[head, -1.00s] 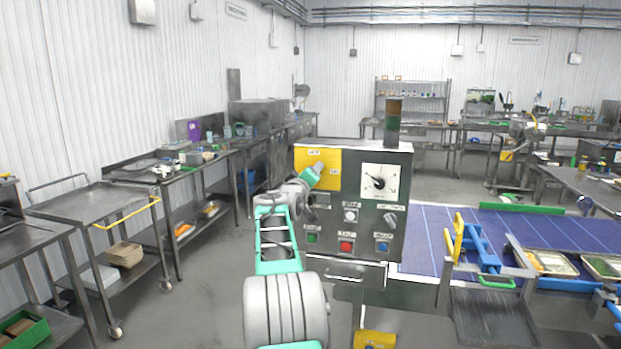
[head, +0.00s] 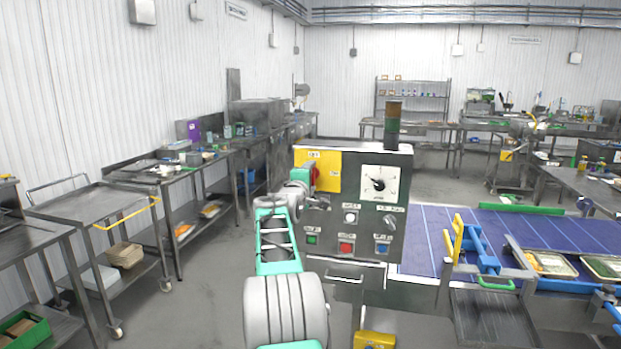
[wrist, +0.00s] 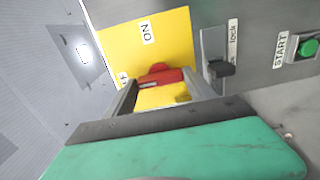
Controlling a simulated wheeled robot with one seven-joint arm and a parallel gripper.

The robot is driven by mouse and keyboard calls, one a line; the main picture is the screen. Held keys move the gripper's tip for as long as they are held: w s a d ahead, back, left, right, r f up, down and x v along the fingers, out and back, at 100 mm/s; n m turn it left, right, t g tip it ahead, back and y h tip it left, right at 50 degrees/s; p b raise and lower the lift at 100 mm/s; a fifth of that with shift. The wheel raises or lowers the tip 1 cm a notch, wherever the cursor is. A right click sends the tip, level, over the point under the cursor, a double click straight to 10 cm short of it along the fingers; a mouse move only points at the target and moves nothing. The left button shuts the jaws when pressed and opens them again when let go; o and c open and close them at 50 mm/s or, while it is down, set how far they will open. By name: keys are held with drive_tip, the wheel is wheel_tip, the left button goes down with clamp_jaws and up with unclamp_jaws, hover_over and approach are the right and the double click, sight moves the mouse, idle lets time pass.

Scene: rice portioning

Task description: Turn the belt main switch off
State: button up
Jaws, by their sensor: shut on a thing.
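The main switch is a red handle (head: 316,178) on a yellow plate (head: 328,160) at the upper left of the belt's control box (head: 345,218). In the wrist view the red handle (wrist: 160,76) sits between my two fingers. My gripper (wrist: 158,92) is shut on it. The handle lies roughly upright on the box face, lined up with a partly hidden label (wrist: 123,77) ending in what looks like F. The ON label (wrist: 147,33) is off to its side. My gripper (head: 311,183) reaches the box from the left in the head view; its fingertips are partly hidden there.
A black lock switch (wrist: 220,68) and green START button (wrist: 307,48) are close to my gripper. A dial (head: 379,184), red button (head: 346,247) and signal tower (head: 393,124) are also on the box. The blue belt (head: 430,230) runs right. Clear floor lies left.

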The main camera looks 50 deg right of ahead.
idle(0.5)
drive_tip(key=o, duration=1.4)
drive_tip(key=b+v, duration=0.3)
drive_tip(key=v, duration=0.4)
drive_tip(key=shift+s+a, duration=0.2)
drive_tip(key=shift+a, duration=0.2)
